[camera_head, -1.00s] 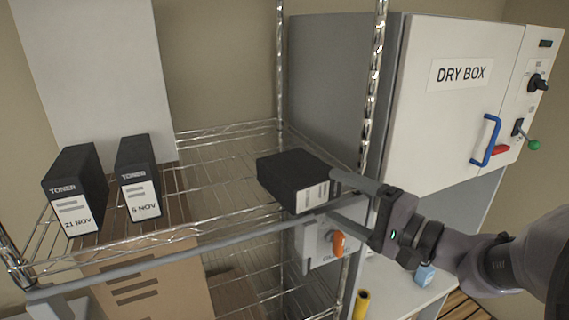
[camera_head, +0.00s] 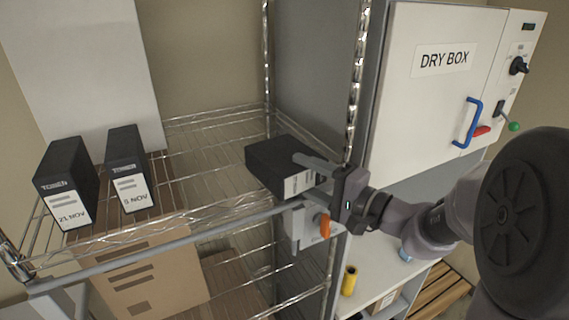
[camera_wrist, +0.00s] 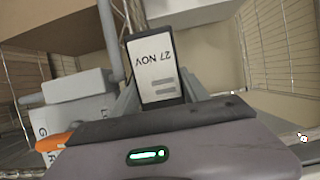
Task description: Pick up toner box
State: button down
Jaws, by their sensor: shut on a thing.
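A black toner box (camera_head: 279,163) with a white label lies on its side at the right end of the wire shelf in the head view. My gripper (camera_head: 308,174) is shut on it, with the fingers along its label end. In the wrist view the box's label end (camera_wrist: 154,68) reads "27 NOV" upside down, between my gripper's two fingers (camera_wrist: 160,98). Two more toner boxes stand upright at the shelf's left: one marked "21 NOV" (camera_head: 66,183) and one marked "5 NOV" (camera_head: 128,169). I cannot tell whether the held box touches the shelf.
A chrome wire shelf (camera_head: 205,150) has free room between the boxes. A grey rail (camera_head: 170,247) runs along its front. A shelf post (camera_head: 357,80) and the dry box (camera_head: 430,100) stand close at right. A grey unit with an orange handle (camera_head: 324,226) hangs below.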

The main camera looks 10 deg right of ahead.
jog(key=shift+d+r, duration=0.1)
jog(key=shift+r, duration=0.45)
notch_tip(320, 180, up, 2)
jog(key=shift+r+b, duration=0.15)
jog(key=shift+b, duration=0.5)
jog(key=s+d+b, duration=0.2)
jog(key=s, duration=0.5)
jog(key=s+d+r+b, duration=0.1)
jog(key=s+b, duration=0.2)
jog(key=s, duration=0.5)
jog(key=shift+s+d+r, duration=0.3)
jog(key=shift+d, duration=0.05)
